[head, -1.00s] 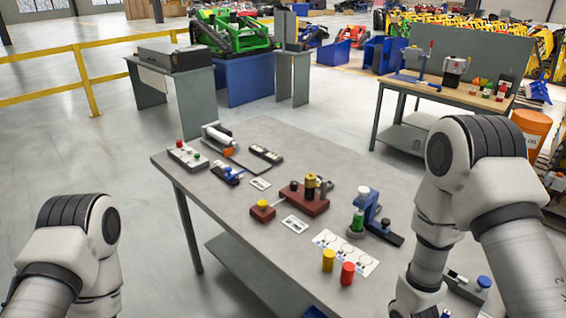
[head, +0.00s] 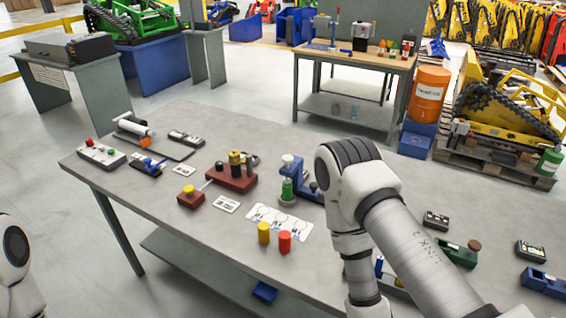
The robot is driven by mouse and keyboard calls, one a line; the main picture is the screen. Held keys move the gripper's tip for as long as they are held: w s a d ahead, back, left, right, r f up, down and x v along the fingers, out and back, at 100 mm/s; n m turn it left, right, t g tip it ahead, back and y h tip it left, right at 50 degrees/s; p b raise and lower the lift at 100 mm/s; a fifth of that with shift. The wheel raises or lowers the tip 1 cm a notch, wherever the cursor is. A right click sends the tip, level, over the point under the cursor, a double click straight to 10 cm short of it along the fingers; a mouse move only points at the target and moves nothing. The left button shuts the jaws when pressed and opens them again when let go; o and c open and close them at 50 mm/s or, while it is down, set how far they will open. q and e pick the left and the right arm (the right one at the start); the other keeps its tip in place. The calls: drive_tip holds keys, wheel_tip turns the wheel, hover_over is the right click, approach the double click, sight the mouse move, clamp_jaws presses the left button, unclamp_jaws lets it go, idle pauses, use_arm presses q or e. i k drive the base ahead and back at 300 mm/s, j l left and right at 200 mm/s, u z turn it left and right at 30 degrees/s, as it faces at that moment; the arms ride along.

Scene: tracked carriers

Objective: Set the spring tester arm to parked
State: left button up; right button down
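No label that I can read names the spring tester. A blue upright fixture (head: 311,180) with a white knob on top and a green cylinder beside it stands on the grey workbench (head: 215,140). My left gripper is also out of view.
A yellow cylinder (head: 263,233) and a red cylinder (head: 285,241) stand near the bench's front edge by a white printed sheet (head: 279,221). A button box (head: 101,153) sits at the left. A green device (head: 456,253) and a blue one (head: 546,284) lie right of my arm.

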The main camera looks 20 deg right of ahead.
sight(295, 172)
drive_tip(key=z, duration=0.75)
drive_tip(key=j+z, duration=0.45)
drive_tip(key=j, duration=0.15)
drive_tip(key=j+z, duration=0.4)
drive_tip(key=j, duration=0.2)
drive_tip(key=j+z, duration=0.45)
drive_tip(key=j, duration=0.15)
drive_tip(key=k+j, duration=0.1)
drive_tip(key=j, duration=0.3)
drive_tip(key=k+j, duration=0.15)
drive_tip(key=j, duration=0.25)
drive_tip(key=k+j+z, duration=0.1)
drive_tip(key=j, duration=0.3)
drive_tip(key=k+j, duration=0.15)
drive_tip(key=j, duration=0.2)
